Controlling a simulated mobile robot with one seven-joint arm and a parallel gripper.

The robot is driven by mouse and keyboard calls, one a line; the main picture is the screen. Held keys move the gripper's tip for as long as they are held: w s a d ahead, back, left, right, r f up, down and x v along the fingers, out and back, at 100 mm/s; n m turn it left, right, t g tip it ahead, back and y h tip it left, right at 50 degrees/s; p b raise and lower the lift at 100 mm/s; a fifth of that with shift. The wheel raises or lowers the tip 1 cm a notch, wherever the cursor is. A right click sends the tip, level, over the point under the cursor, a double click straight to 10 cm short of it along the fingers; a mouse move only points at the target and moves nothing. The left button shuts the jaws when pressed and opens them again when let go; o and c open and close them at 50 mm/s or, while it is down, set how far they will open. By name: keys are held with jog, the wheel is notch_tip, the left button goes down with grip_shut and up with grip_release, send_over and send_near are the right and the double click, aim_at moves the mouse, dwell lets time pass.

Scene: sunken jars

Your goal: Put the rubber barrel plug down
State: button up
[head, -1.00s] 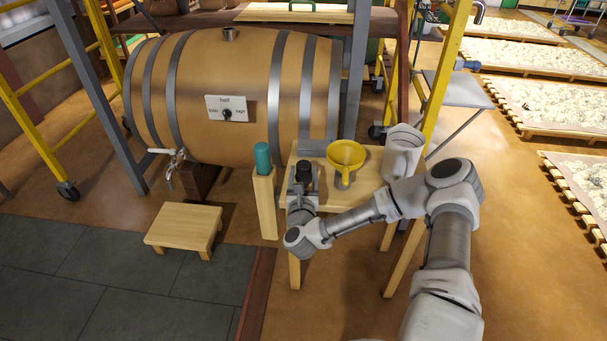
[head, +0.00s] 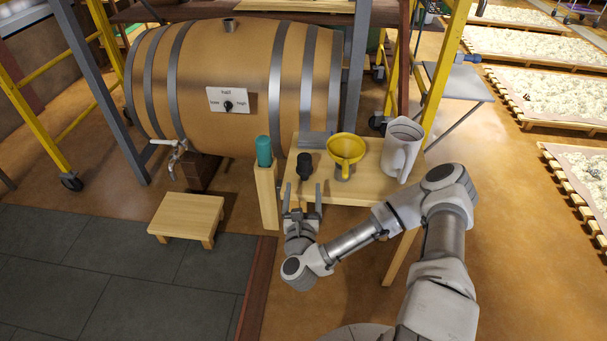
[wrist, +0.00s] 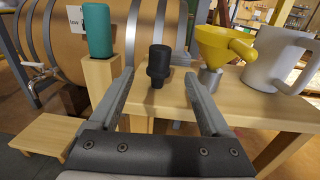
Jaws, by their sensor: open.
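The black rubber barrel plug (head: 304,166) stands upright on the small wooden table (head: 371,187), near its left end. In the wrist view the plug (wrist: 158,66) shows beyond and between my fingers, with nothing touching it. My gripper (head: 302,190) is open and empty, just in front of the plug at the table's near edge. The wooden barrel (head: 250,75) lies on its side behind the table, with a short metal neck (head: 229,28) on top.
A yellow funnel (head: 345,151) and a white jug (head: 401,150) stand on the table right of the plug. A teal cylinder (head: 263,151) sits on a wooden post (head: 266,197) at its left. A low stool (head: 186,216) stands on the floor.

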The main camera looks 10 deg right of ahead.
jog(key=w+a+r+n+g+y, duration=0.1)
jog(key=a+r+n+g+y, duration=0.3)
jog(key=n, duration=0.6)
jog(key=w+a+f+n+g+y, duration=0.1)
jog(key=a+n+y, duration=0.3)
jog(key=n, duration=0.7)
jog(key=s+d+r+n+g+h, duration=0.2)
jog(key=s+d+r+n, duration=0.3)
jog(key=r, duration=0.3)
jog(key=s+d+r+n+g+h, duration=0.2)
jog(key=s+d+r+n+g, duration=0.15)
jog(key=r+n, duration=0.35)
jog(key=s+d+r+n, duration=0.1)
jog(key=s+r+n, duration=0.1)
jog(key=s+r, duration=0.3)
jog(key=s+r+n+g, duration=0.1)
jog(key=s+r+n, duration=0.2)
jog(key=s, duration=1.1)
notch_tip(320, 180, up, 3)
jog(key=shift+s+d+f+n, duration=0.1)
jog(key=shift+s+d+n, duration=0.05)
jog(key=shift+d+n, duration=0.2)
